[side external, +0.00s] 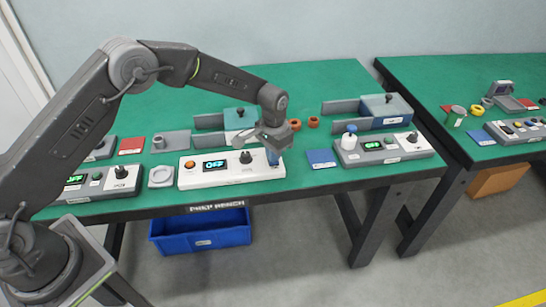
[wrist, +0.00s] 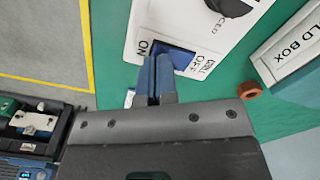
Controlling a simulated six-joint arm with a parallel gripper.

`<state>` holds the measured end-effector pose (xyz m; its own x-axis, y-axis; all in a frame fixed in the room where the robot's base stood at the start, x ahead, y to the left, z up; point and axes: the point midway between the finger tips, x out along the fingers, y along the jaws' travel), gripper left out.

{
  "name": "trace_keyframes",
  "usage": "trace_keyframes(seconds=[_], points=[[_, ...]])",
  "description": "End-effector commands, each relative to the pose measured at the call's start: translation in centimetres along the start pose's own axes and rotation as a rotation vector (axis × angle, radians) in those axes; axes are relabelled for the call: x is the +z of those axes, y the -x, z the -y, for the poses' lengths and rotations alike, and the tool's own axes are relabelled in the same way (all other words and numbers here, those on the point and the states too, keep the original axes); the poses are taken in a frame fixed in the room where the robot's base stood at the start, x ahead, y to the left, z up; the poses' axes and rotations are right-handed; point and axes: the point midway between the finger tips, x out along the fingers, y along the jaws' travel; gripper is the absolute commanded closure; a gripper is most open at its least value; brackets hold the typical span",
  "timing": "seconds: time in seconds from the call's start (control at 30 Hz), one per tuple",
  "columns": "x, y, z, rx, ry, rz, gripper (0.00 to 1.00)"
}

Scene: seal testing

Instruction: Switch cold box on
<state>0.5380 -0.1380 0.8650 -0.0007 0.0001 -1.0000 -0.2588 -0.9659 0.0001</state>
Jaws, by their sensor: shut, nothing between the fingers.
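A white control panel (side external: 222,180) stands near the front edge of the middle bench. It carries an orange button (side external: 190,165), a display (side external: 215,163) reading OFF and a black knob (side external: 246,157). At its right end, in the wrist view, is a blue rocker switch (wrist: 181,56) with ON at its left and OFF at its right. My gripper (wrist: 158,62) is shut and empty, its fingertips over the ON side of the rocker. They hide part of it; I cannot tell whether they touch. A box (wrist: 292,48) labelled "LD BOX", partly cut off, is behind the panel.
Orange rings (side external: 313,122) lie behind my gripper. A blue mat (side external: 321,158) lies between the panels. A blue bin (side external: 203,232) is under the bench.

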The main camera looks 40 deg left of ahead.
Motion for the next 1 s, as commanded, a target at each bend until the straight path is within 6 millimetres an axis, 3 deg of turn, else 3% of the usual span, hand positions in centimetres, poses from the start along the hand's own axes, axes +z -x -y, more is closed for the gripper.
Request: trace_keyframes(seconds=[0.73, 1.0], points=[[0.0, -1.0, 0.0, 0.000, 0.000, -0.001, 1.00], [0.0, 0.6, 0.0, 0.000, 0.000, -0.002, 1.00]])
